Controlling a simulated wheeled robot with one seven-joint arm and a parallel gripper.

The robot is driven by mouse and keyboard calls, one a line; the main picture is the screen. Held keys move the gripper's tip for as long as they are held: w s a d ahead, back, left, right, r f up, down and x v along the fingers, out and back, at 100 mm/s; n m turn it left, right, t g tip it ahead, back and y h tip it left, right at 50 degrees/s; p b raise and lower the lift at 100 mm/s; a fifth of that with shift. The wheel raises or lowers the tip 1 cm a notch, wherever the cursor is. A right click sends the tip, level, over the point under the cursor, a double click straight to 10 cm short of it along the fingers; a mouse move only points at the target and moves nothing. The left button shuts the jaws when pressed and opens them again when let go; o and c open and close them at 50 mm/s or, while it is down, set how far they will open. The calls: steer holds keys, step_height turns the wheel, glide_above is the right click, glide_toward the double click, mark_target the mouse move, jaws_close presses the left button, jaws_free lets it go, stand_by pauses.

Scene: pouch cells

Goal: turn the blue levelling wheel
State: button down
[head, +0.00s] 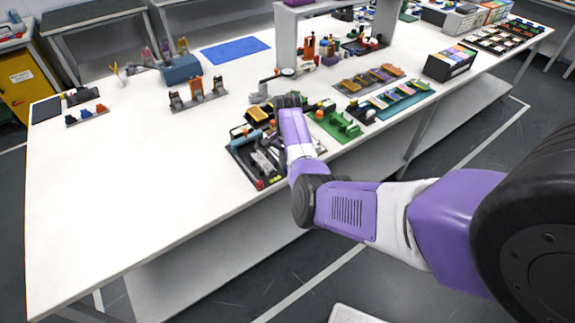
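I cannot pick out the blue levelling wheel for certain in the head view. A dark tray (236,158) with black, grey and red-tipped parts lies at the table's front edge, just left of my forearm. A small bluish part (243,139) shows on it, too small to name. My purple and white arm reaches over the table from the right, and its dark wrist joint is beside this tray. My gripper cannot be made out beyond the wrist, and my forearm covers part of the tray's right side.
The white table (110,200) is clear at its front left. A green fixture (340,127) and cell racks (400,96) stand right of my forearm. A dial-gauge stand (268,84), a grey shelf frame (287,40) and a blue mat (235,50) are farther back.

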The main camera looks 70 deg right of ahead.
steer(key=shift+r, duration=0.1)
steer(key=c, duration=1.5)
jaws_free()
steer(key=shift+r, duration=0.1)
step_height(320, 180, up, 8)
steer(key=shift+f+b, duration=0.25)
steer(key=shift+b, duration=0.15)
